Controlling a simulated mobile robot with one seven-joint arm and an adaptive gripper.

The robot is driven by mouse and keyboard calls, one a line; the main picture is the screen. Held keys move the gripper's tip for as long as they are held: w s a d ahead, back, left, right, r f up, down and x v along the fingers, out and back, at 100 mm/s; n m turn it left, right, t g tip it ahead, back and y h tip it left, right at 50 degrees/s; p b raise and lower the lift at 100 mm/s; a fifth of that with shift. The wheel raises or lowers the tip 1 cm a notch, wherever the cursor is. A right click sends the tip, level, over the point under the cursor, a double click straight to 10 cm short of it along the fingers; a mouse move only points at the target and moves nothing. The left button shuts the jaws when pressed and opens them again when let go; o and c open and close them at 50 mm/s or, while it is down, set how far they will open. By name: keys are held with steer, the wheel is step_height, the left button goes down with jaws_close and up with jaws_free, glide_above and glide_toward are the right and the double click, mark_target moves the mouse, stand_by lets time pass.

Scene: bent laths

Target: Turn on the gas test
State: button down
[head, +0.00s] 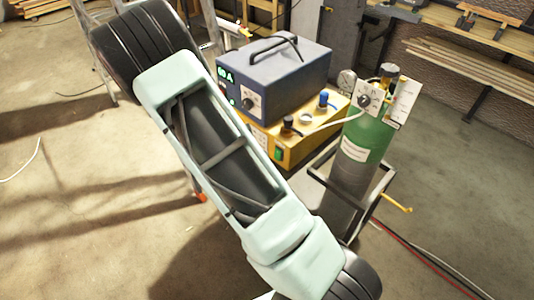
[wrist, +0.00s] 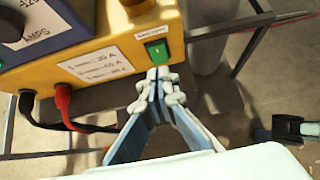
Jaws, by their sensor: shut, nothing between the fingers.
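The green switch (wrist: 156,52) sits at the right end of the front face of the yellow unit (wrist: 40,72), under a small white label too blurred to read. In the head view the same green switch (head: 278,153) shows low on the yellow unit (head: 312,143). My gripper (wrist: 159,74) is shut and empty. Its fingertips are just below the switch in the wrist view, close to or touching its lower edge; I cannot tell which. I cannot tell whether the switch is on or off. In the head view my arm hides the gripper.
A blue power box (head: 285,80) stands on the yellow unit. A green gas cylinder (head: 362,140) with a gauge and hose stands in a frame to its right. Black and red plugs (wrist: 63,98) with cables stick out of the yellow unit, left of my gripper. Open floor lies at left.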

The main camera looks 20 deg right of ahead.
steer(key=d+r+v, duration=0.1)
steer(key=v, duration=0.6)
steer(key=shift+a+r, duration=0.2)
steer(key=shift+r, duration=0.15)
steer(key=shift+w+f, duration=0.1)
steer(key=shift+w, duration=0.05)
